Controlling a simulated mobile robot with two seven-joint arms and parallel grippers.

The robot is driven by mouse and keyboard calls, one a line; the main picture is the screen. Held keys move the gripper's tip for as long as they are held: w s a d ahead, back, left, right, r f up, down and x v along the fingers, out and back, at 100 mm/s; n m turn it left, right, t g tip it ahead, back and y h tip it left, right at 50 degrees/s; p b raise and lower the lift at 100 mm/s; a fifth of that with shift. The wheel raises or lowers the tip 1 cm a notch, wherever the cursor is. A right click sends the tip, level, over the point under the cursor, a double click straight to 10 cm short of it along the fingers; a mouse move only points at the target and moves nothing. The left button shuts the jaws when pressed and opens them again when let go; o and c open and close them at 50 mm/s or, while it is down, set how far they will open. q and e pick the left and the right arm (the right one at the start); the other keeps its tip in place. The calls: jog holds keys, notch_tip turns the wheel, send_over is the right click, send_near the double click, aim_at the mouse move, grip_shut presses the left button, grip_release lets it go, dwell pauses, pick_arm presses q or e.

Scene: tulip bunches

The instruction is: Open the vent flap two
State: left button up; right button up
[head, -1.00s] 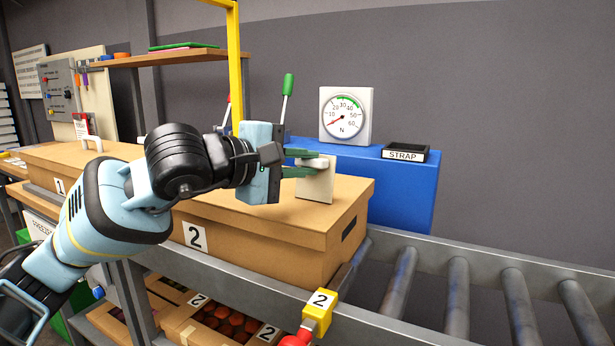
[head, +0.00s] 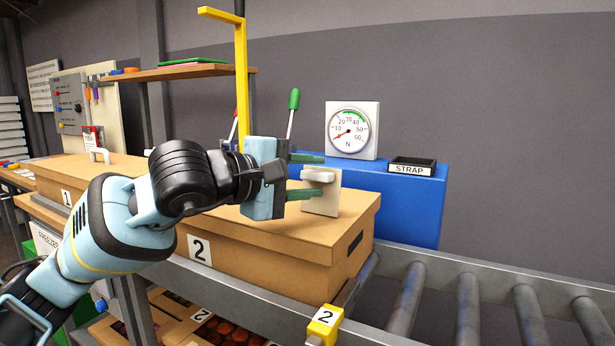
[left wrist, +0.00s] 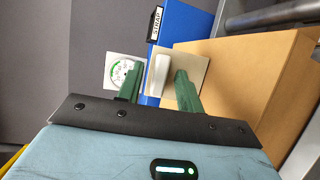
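Vent flap two appears to be the cream plate (head: 325,204) standing upright on top of the carton labelled 2 (head: 290,255), near its right end. A white grip (head: 319,175) sticks out at the plate's top. My left gripper (head: 321,176) is open, with its green fingers on either side of this grip. In the left wrist view, the white grip (left wrist: 158,75) lies between the spread fingers (left wrist: 160,78), with a clear gap to the left finger. The grip lies closer to the right finger. Any opening under the plate is hidden. My right gripper is not in view.
A blue block (head: 405,205) with a dial gauge (head: 352,130) and a STRAP tray (head: 412,166) stands behind the carton. A yellow post (head: 241,80) rises behind my left gripper. Carton 1 (head: 60,178) is at the left. Bare rollers (head: 467,310) run to the right.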

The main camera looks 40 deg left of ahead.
aim_at(310, 179)
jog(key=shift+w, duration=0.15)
